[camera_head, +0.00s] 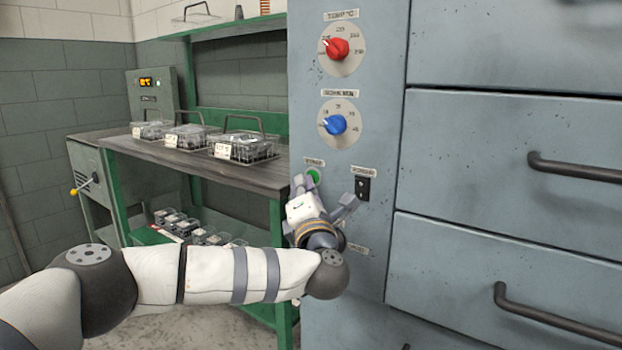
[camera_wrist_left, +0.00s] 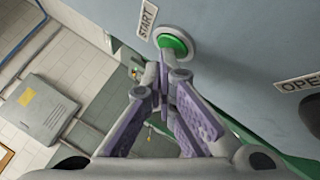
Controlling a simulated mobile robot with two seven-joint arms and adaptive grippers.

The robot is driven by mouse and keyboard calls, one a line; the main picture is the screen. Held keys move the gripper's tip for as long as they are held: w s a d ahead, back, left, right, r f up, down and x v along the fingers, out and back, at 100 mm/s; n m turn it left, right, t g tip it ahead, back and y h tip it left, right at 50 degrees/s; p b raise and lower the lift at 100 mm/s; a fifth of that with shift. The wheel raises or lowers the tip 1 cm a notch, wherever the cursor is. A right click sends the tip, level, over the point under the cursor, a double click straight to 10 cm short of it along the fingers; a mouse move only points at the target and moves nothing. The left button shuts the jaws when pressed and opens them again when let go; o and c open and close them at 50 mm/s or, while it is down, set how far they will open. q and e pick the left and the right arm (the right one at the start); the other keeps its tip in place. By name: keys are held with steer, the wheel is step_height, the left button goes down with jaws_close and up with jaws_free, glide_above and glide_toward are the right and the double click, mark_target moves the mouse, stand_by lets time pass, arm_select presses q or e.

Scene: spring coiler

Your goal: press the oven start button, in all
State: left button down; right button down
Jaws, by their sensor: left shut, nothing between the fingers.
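The green start button (camera_head: 313,176) sits on the grey-blue oven panel (camera_head: 345,110), below the blue dial. In the left wrist view the green button (camera_wrist_left: 175,44) is round with a pale ring, beside a START label (camera_wrist_left: 147,20). My left gripper (camera_head: 312,192) is in front of the panel, just below the button. In the left wrist view its fingertips (camera_wrist_left: 164,76) are together and empty, just below the button in the picture. I cannot tell whether they touch it. My right gripper is not in view.
A red dial (camera_head: 337,48) and a blue dial (camera_head: 335,124) are above the button. A black switch (camera_head: 362,188) is to its right. Drawers with dark handles (camera_head: 575,167) fill the right. A green-framed bench (camera_head: 190,162) with wire baskets (camera_head: 243,147) stands left.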

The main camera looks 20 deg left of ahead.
arm_select(q)
steer(key=shift+r, duration=0.1)
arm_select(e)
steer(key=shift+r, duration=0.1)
arm_select(q)
steer(key=shift+s+a+p, duration=0.25)
steer(key=shift+s+p, duration=0.4)
steer(key=shift+s, duration=0.1)
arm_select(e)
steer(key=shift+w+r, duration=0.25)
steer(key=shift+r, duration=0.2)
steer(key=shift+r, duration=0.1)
